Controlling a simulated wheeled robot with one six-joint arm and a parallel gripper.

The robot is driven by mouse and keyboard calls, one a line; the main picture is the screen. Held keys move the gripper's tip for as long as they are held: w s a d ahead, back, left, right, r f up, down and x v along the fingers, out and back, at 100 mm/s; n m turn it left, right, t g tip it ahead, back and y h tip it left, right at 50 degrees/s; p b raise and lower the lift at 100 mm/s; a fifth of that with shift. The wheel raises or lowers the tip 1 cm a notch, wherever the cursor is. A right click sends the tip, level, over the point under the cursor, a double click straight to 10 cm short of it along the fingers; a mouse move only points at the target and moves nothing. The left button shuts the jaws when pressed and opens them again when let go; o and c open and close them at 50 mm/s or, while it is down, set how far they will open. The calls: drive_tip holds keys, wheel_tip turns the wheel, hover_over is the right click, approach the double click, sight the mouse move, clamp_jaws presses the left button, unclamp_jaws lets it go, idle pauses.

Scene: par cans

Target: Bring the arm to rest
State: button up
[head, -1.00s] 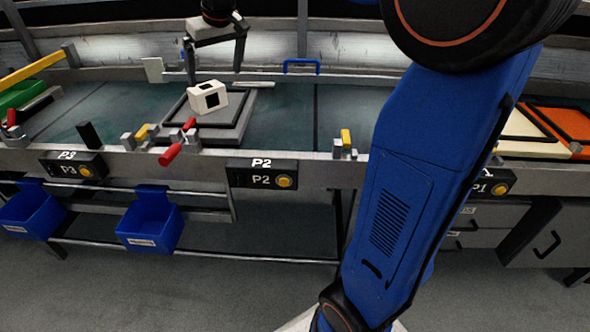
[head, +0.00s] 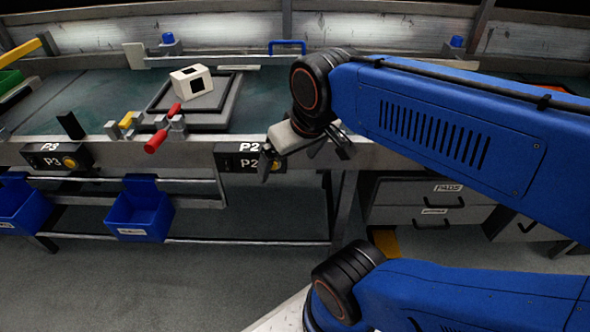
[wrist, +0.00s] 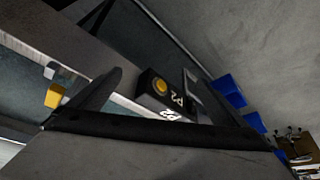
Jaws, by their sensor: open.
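My gripper (head: 300,165) hangs in front of the bench edge in the head view, to the right of the P2 sign box (head: 238,157). It is open, with its fingers apart and nothing seen between them. My blue arm is folded back to the right. In the wrist view my two dark fingers (wrist: 160,100) stand apart, and the P2 box (wrist: 160,92) with its yellow button shows beyond them.
A white block with black squares (head: 191,82) sits tilted on a grey framed plate (head: 222,122) on the bench. A red-handled clamp (head: 158,141) is at the bench edge. Blue bins (head: 140,211) hang below. Grey drawers (head: 425,200) stand under the bench at right.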

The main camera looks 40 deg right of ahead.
drive_tip(key=shift+s+d+f, duration=0.1)
drive_tip(key=shift+s+f, duration=0.8)
drive_tip(key=shift+s, duration=0.1)
idle(0.6)
